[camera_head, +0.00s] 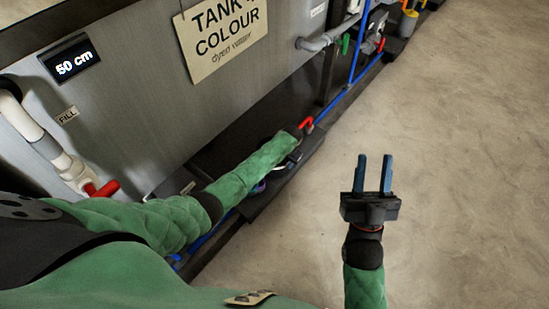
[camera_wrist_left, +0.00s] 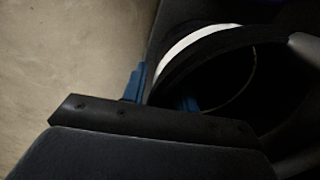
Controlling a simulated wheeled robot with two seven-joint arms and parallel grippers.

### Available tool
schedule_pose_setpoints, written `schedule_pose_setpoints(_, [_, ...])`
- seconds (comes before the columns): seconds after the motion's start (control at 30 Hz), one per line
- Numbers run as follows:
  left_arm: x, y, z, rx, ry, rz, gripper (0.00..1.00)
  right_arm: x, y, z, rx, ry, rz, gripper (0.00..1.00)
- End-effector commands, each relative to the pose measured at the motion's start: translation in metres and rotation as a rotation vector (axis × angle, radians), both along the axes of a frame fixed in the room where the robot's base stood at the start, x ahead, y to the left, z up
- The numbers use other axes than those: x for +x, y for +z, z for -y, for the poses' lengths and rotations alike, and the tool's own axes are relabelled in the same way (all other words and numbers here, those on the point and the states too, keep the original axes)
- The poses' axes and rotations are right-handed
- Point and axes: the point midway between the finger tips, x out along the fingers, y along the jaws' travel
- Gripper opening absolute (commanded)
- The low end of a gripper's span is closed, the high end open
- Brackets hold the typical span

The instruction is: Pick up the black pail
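The black pail (camera_wrist_left: 225,42), with a white band, fills much of the right side of the left wrist view. Its dark opening faces the camera. My left gripper (camera_wrist_left: 162,95) is at its rim, one blue finger outside and one inside; I cannot tell whether they press on the wall. In the head view my left forearm and hand hide most of the pail and the left fingers. My right gripper (camera_head: 374,174) is open and empty above the bare floor.
A grey tank (camera_head: 150,110) with a sign (camera_head: 222,35) and a 50 cm display (camera_head: 70,59) stands at the left. A fill pipe with a red handle (camera_head: 102,189) and a blue hose (camera_head: 352,50) run near its base. The floor (camera_head: 455,150) at right is clear.

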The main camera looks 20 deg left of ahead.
Motion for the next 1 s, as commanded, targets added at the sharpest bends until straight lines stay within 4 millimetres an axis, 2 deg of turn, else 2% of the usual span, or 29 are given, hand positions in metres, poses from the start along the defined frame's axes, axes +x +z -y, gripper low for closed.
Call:
schedule_pose_setpoints(0.03, [0.000,0.000,0.000,0.000,0.000,0.000,0.21,0.000,0.000,0.000,0.000,0.000,0.000,0.36])
schedule_pose_setpoints(0.13, [0.000,0.000,0.000,0.000,0.000,0.000,0.01,0.000,0.000,0.000,0.000,0.000,-0.001,0.36])
schedule_pose_setpoints(0.17, [0.000,0.000,0.000,0.000,0.000,0.000,0.00,0.000,0.000,0.000,0.000,0.000,-0.001,0.36])
schedule_pose_setpoints(0.7, [0.001,0.006,0.000,0.000,0.000,0.001,0.00,0.004,-0.004,-0.001,-0.006,0.002,-0.027,0.36])
schedule_pose_setpoints(0.73, [0.001,0.007,0.000,0.000,0.000,0.001,0.00,0.007,-0.007,-0.002,-0.010,0.003,-0.042,0.36])
schedule_pose_setpoints(0.8, [0.000,0.011,0.000,0.000,0.000,0.001,0.00,0.016,-0.032,-0.005,-0.028,0.004,-0.118,0.36])
schedule_pose_setpoints(1.0, [0.000,0.027,0.000,0.000,0.000,0.002,0.00,0.032,-0.078,-0.012,-0.070,0.013,-0.284,0.36])
